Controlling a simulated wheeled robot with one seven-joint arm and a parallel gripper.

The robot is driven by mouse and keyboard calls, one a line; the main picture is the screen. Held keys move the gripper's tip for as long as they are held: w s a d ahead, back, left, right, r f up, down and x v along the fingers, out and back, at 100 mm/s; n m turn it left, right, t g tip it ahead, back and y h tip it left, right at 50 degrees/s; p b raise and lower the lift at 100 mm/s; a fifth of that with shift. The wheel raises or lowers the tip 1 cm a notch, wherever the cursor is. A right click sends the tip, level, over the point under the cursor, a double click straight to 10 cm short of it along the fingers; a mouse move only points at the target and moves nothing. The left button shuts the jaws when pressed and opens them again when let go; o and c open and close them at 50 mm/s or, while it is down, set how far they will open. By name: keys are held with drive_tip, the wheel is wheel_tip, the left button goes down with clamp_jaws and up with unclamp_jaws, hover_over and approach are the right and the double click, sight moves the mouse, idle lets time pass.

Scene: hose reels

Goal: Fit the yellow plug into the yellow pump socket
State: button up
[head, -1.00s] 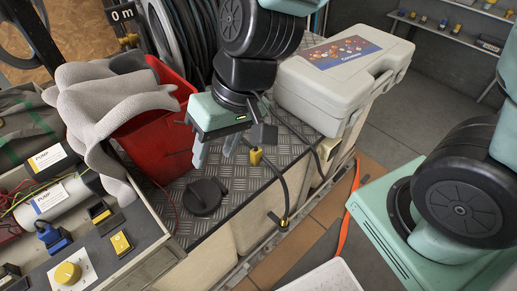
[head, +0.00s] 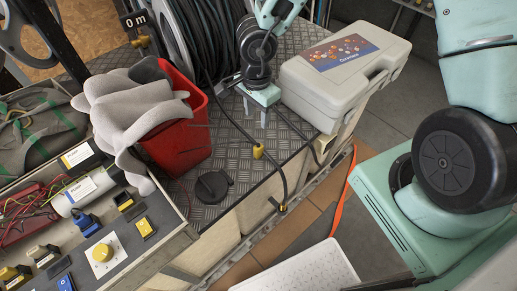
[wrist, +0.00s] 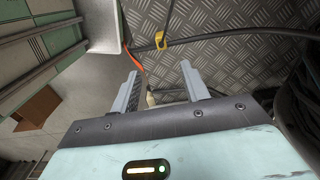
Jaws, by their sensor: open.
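The yellow plug (head: 258,151) stands on the checkered metal top near its front edge, by a black cable. My gripper (head: 264,122) is above the metal top, beyond the plug in the head view, pointing down with nothing held. In the wrist view its fingers (wrist: 160,92) are apart, and a small pale piece (wrist: 152,97) shows between them; I cannot tell what it is. On the control panel at the lower left are a yellow block with a black part (head: 145,227) and a black-and-yellow block (head: 124,201). I cannot tell which one is the pump socket.
A black round cap (head: 213,187) lies on the metal top. A red bucket (head: 190,137) with a grey cloth stands left of it, and a pale case (head: 340,85) stands right. A hose reel (head: 205,45) is behind.

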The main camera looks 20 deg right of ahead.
sight(258, 146)
wheel_tip(258, 146, down, 11)
drive_tip(key=b, duration=0.3)
drive_tip(key=shift+f, duration=0.1)
drive_tip(key=f+b, duration=0.1)
drive_tip(key=f, duration=0.2)
drive_tip(key=f+b, duration=0.1)
drive_tip(key=f, duration=0.1)
drive_tip(key=shift+w+d+f+b, duration=0.1)
drive_tip(key=shift+d+b, duration=0.15)
drive_tip(key=shift+b, duration=0.05)
clamp_jaws()
